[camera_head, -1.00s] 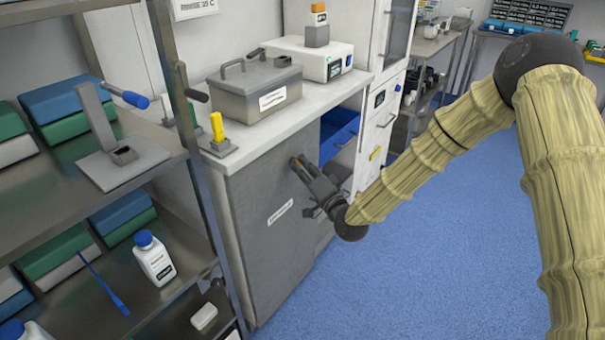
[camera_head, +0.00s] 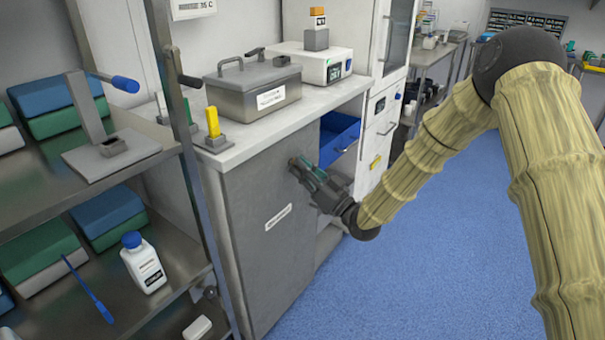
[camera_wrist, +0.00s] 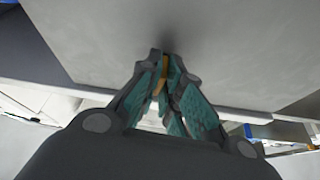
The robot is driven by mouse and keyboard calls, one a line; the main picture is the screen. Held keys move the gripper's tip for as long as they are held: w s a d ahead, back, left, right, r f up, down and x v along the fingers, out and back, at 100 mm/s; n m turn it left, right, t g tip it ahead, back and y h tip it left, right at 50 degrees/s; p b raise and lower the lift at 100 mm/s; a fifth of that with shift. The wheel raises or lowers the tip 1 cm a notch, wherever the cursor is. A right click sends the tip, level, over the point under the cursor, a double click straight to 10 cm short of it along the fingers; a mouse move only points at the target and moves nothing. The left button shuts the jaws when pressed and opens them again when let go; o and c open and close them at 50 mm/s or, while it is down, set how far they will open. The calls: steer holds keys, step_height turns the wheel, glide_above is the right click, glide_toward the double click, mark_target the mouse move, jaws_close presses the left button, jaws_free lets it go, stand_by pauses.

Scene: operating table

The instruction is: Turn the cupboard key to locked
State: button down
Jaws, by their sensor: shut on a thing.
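The cupboard has a grey door (camera_head: 262,245) with a white label (camera_head: 278,217), below a white worktop. My gripper (camera_head: 297,168) is at the upper right part of this door, with its fingertips at the door's face. In the wrist view my gripper (camera_wrist: 165,62) is shut, with a small orange-brown piece, the key (camera_wrist: 160,88), between its fingers. The fingers hide most of the key and its lock. I cannot tell the key's angle in full.
A blue drawer (camera_head: 340,138) stands open to the right of the door. A grey lidded box (camera_head: 252,92) and a yellow-handled lever (camera_head: 213,125) are on the worktop. A metal shelf rack (camera_head: 195,200) stands close at the left. The blue floor (camera_head: 430,250) is clear.

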steer(key=shift+n+g+y+b, duration=0.3)
steer(key=shift+n+g+y, duration=0.25)
steer(key=shift+n, duration=0.65)
steer(key=c, duration=1.6)
jaws_free()
steer(key=v, duration=1.2)
